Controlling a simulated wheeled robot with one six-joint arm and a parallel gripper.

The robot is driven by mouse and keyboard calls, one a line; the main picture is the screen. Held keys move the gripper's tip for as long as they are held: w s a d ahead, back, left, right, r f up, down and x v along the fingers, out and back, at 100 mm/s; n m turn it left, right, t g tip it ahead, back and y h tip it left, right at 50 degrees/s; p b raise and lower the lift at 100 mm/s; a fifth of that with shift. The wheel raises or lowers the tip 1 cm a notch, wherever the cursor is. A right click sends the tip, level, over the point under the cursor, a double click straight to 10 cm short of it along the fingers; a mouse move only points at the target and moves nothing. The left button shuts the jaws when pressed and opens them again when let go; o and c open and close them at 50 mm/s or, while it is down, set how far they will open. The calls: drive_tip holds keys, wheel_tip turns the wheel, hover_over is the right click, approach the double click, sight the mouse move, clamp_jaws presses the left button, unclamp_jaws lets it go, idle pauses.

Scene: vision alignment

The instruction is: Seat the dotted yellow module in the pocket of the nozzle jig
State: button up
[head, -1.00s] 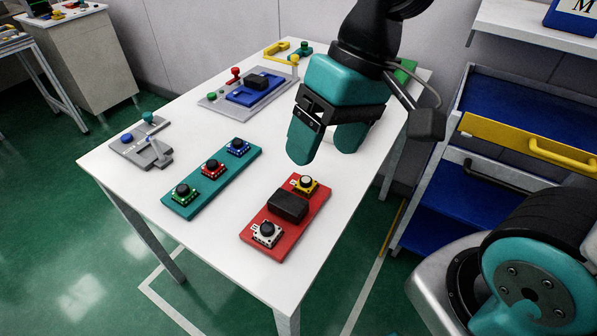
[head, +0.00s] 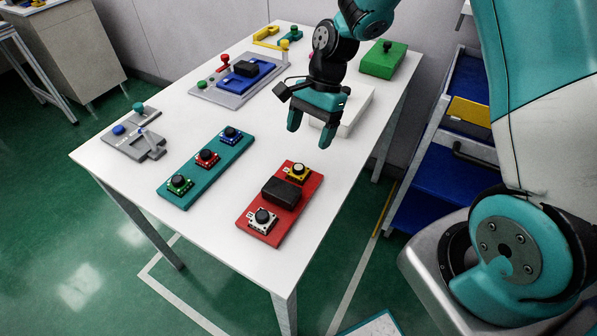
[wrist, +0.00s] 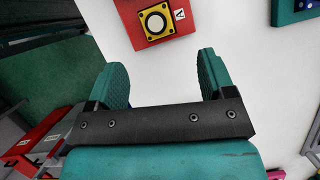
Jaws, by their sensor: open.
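A yellow module (head: 299,171) with a pale round button sits at the far end of the red board (head: 262,226). In the wrist view the yellow module (wrist: 155,22) shows dark corner dots and lies beyond the fingertips beside a white "A" label. My gripper (head: 310,127) is open and empty above the table, behind the red board; it also shows in the wrist view (wrist: 162,72). I cannot tell for certain which fixture is the nozzle jig. A grey fixture (head: 212,92) with a blue plate stands at the back, and a smaller grey fixture (head: 122,143) stands at the left.
The red board also carries a black block (head: 281,193) and a white module (head: 262,218). A teal board (head: 210,180) holds green, red and blue modules. A white block (head: 352,108) is behind my gripper, and a green block (head: 384,60) stands farther back. The front left tabletop is clear.

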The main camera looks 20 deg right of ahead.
sight(299, 166)
drive_tip(key=x, duration=0.8)
drive_tip(key=shift+s+a+p, duration=0.25)
drive_tip(key=shift+s+p, duration=0.05)
drive_tip(key=shift+p, duration=0.05)
drive_tip(key=c, duration=1.1)
drive_tip(key=shift+r, duration=0.1)
